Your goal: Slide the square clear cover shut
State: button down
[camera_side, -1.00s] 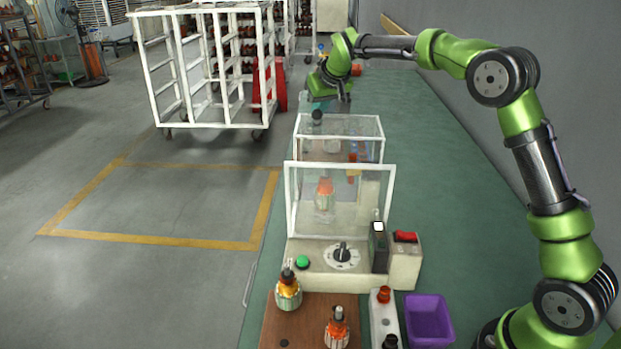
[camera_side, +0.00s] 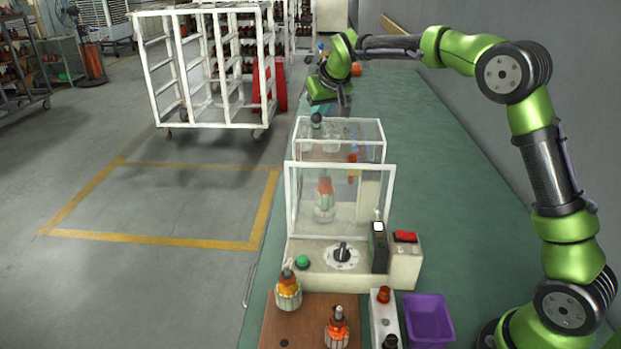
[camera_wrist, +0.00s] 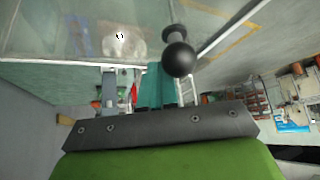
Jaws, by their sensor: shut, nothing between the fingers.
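The clear cover (camera_side: 339,130) is a see-through box with white edges, standing on the bench behind an upright white-framed clear pane (camera_side: 340,202). A black ball knob (camera_side: 316,119) sits on the cover's far side. In the wrist view the knob (camera_wrist: 179,58) is large and close, at upper right of centre. My gripper (camera_side: 320,109) is shut and empty, just behind the knob. Its teal fingers (camera_wrist: 156,84) lie close to the knob; I cannot tell if they touch it. An orange-topped armature (camera_side: 324,199) shows through the clear pane.
The machine's front has a green button (camera_side: 303,262), a dial (camera_side: 342,255) and a red switch (camera_side: 405,237). A wooden board (camera_side: 305,325) with two armatures and a purple bin (camera_side: 428,318) are nearest the camera. The green bench right of the cover is clear.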

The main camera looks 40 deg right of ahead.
aim_at(313, 137)
jog(key=shift+s+a+f, duration=0.25)
jog(key=shift+s+a, duration=1.45)
jog(key=shift+a, duration=0.05)
jog(key=shift+s+a+f, duration=0.2)
jog(key=shift+s+a, duration=1.5)
jog(key=shift+w+d+r, duration=0.15)
jog(key=shift+d+r, duration=0.05)
jog(key=shift+r, duration=0.8)
jog(key=shift+w+d+r, duration=0.1)
jog(key=shift+d+r, duration=0.05)
jog(key=shift+r, duration=0.85)
jog(key=r, duration=0.2)
jog(key=d+r, duration=0.1)
jog(key=r, duration=0.1)
jog(key=shift+w, duration=0.4)
jog(key=s+a+y, duration=0.2)
jog(key=s+a, duration=0.1)
jog(key=s, duration=1.4)
jog(key=s+a+f+y, duration=0.1)
jog(key=s+f, duration=0.3)
jog(key=s, duration=0.2)
jog(key=s+a+f+m, duration=0.1)
jog(key=s+f, duration=0.3)
jog(key=s, duration=0.3)
jog(key=shift+s+y, duration=0.25)
jog(key=shift+y, duration=0.15)
